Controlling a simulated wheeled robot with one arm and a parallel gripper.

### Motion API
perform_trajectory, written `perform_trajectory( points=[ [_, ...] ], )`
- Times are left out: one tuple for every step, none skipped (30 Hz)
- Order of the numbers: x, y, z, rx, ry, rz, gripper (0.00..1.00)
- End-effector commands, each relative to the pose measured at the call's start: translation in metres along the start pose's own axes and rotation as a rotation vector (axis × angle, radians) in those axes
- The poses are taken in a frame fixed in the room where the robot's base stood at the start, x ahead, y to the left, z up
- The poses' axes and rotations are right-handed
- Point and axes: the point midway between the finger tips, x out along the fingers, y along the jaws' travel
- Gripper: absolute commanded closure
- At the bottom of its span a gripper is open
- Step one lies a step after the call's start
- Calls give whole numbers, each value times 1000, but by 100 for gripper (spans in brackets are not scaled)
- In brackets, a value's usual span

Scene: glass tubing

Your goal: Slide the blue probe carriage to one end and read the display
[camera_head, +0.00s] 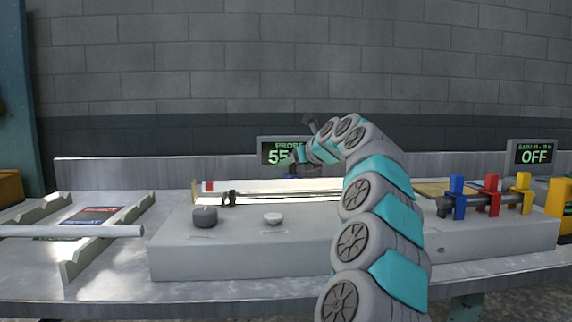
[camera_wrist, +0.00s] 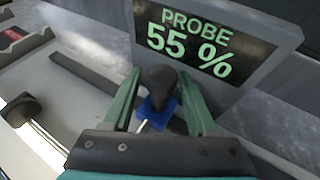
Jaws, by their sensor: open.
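The blue probe carriage (camera_wrist: 156,112) with its dark knob (camera_wrist: 160,80) shows in the wrist view between the fingers of my gripper (camera_wrist: 163,95). The fingers are open, one on each side of the knob, and I cannot tell whether either touches it. In the head view my gripper (camera_head: 293,158) is over the rail, largely hiding the carriage. The probe display (camera_wrist: 212,42) reads "PROBE 55 %" in green. In the head view the display (camera_head: 270,152) is partly covered by my arm.
The rail (camera_head: 275,186) runs along a grey bench block (camera_head: 180,250). A dark knob (camera_head: 205,217) and a white button (camera_head: 272,218) are in front. Blue, red and yellow clamps (camera_head: 490,190) stand right, below a display reading "OFF" (camera_head: 534,155). A glass tube (camera_head: 70,231) lies on a left rack.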

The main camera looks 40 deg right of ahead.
Motion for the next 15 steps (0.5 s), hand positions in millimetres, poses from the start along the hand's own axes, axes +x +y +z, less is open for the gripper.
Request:
perform_trajectory(
  points=[
    [6,0,1,0,0,0,42],
    [9,0,2,-1,-1,0,42],
    [12,0,2,-1,-2,0,42],
    [14,0,2,-1,-3,-1,42],
    [16,0,2,-1,-3,-1,42],
    [18,0,2,-1,-3,-1,42],
    [19,0,2,-1,-3,-2,42],
    [19,0,2,-2,-3,-2,42],
    [20,0,2,-2,-3,-2,42],
    [20,0,2,-2,-3,-2,42],
    [20,0,2,-2,-3,-1,42],
    [20,0,1,-2,-3,-1,42],
    [19,0,2,-2,-3,-1,42],
    [20,0,1,-2,-3,-1,42],
    [20,0,1,-2,-3,-1,45]
  ],
)
